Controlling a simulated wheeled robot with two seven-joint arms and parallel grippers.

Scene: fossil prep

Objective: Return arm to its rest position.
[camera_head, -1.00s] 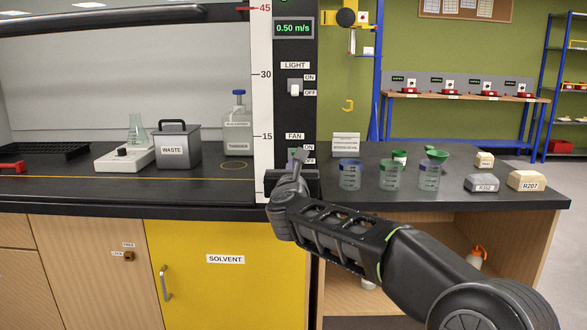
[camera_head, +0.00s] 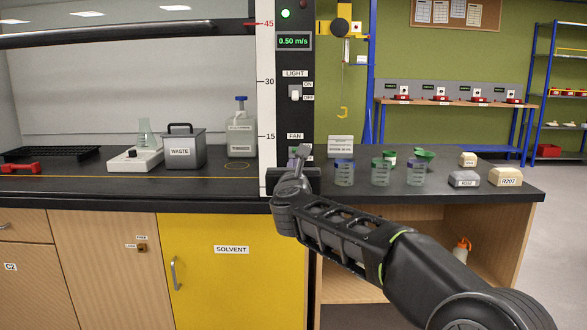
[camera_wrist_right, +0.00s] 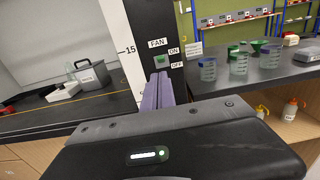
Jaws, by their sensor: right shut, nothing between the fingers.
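My right arm (camera_head: 345,240) reaches in from the lower right in the head view. Its gripper (camera_head: 299,156) is shut and empty, in front of the dark control post below the FAN label. In the right wrist view the closed fingers (camera_wrist_right: 158,82) point at the post, just below the green FAN switch (camera_wrist_right: 161,59). My left gripper is not in view.
The black bench (camera_head: 120,184) holds a WASTE can (camera_head: 184,152), a thinner bottle (camera_head: 241,135) and several jars, including one with a blue rim (camera_head: 344,173). Labelled pale blocks (camera_head: 505,177) lie at right. The LIGHT switch (camera_head: 294,93) is above FAN. The yellow SOLVENT door (camera_head: 230,285) is below.

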